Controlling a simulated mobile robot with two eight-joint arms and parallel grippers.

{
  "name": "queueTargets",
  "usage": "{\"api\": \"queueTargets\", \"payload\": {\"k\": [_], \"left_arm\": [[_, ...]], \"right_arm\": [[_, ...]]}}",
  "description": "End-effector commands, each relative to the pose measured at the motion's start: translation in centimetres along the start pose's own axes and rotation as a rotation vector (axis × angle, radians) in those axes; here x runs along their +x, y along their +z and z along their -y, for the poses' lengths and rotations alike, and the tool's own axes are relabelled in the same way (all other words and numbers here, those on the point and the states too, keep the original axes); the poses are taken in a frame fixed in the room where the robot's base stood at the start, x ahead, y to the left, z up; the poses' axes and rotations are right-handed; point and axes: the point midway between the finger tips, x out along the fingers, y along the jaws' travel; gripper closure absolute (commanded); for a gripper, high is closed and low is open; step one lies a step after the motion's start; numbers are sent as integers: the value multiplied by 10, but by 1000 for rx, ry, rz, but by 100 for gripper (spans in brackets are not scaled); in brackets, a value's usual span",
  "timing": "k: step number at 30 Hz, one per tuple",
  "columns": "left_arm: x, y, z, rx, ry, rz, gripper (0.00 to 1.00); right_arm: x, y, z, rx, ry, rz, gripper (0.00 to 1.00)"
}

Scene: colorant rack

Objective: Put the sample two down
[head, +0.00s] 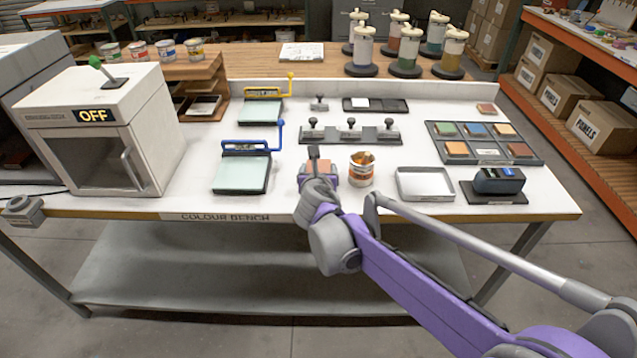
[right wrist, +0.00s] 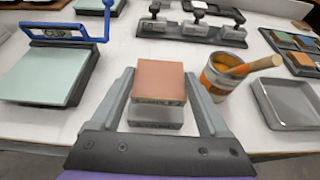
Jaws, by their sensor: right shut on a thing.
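My right gripper (right wrist: 158,95) is shut on a pinkish-brown square sample tile (right wrist: 158,82), with one finger along each side. In the head view the tile (head: 320,168) is over the front part of the colour bench, left of the open can. A grey labelled block (right wrist: 156,115) shows just below the tile. I cannot tell whether the two touch, and the label is too small to read. My left gripper is not in view.
An open can (head: 361,173) with a stirring stick and a grey tray (head: 425,184) stand to the right. A blue-clipped board (head: 240,174) lies left. Behind is a rack of stamps (head: 349,136). A tile holder (head: 484,156) is at the right.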

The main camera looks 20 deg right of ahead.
Motion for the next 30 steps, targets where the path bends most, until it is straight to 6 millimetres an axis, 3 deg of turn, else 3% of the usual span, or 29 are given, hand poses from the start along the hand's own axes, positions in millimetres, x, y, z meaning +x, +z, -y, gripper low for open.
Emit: {"api": "queueTargets", "payload": {"k": [11,23,24,27,30], "left_arm": [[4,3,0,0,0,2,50],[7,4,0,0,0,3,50],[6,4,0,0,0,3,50],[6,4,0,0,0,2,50],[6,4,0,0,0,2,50]], "right_arm": [[17,-41,0,0,0,0,75],[19,-46,0,0,0,0,75],[19,-46,0,0,0,0,16],[19,-45,0,0,0,0,0],[19,-45,0,0,0,0,0]]}}
